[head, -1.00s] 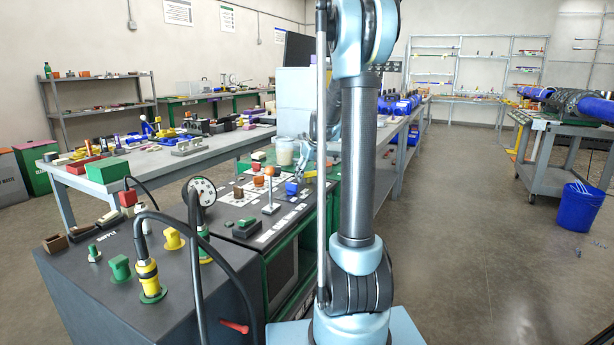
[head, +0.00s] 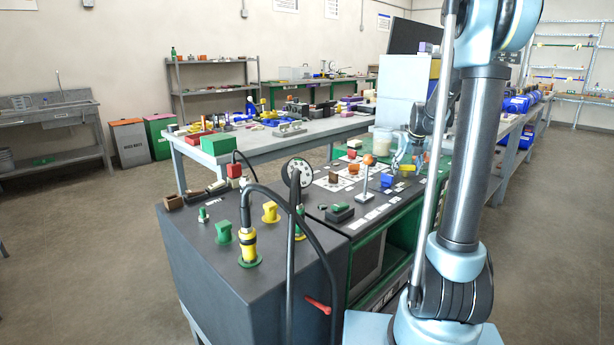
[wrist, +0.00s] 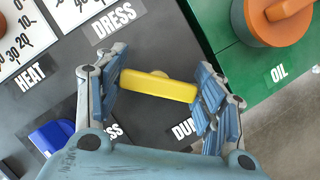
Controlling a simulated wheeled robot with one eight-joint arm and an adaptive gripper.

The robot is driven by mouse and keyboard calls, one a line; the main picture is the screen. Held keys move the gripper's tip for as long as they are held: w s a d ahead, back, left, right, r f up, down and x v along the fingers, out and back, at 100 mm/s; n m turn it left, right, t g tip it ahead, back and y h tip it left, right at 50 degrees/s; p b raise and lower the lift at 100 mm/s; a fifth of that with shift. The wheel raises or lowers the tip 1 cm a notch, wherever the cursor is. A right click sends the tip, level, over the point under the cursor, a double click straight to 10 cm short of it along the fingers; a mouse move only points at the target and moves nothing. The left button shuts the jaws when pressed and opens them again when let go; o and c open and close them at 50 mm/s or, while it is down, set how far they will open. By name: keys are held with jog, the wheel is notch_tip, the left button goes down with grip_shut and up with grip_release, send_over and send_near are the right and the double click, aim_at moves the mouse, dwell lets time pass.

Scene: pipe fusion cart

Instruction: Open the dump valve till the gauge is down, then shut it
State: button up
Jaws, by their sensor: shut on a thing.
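In the wrist view, a yellow bar handle (wrist: 160,86) lies between the two finger pads of my gripper (wrist: 157,80). The pads touch or nearly touch its two ends, and my gripper is shut on it. A partly covered label starting "DUM" (wrist: 184,130) is beside it, so this appears to be the dump valve. The handle lies nearly level across the picture, tilted slightly down to the right. In the head view, a round white gauge (head: 298,173) stands at the front of the cart; its needle is too small to read.
An orange knob (wrist: 285,12) labelled OIL sits on a green panel at upper right. A blue part (wrist: 52,138) is close at lower left. White dials (wrist: 20,35) are at upper left. In the head view, black hoses (head: 290,260) rise from the front cabinet.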

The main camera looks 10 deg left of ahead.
jog(key=shift+w+d, duration=0.1)
jog(key=shift+d, duration=0.15)
jog(key=shift+n+y, duration=0.5)
jog(key=shift+n, duration=1)
jog(key=shift+n+g+y, duration=0.3)
jog(key=shift+n+g, duration=0.1)
jog(key=shift+n, duration=0.4)
jog(key=shift+a+n, duration=0.1)
jog(key=shift+n, duration=0.6)
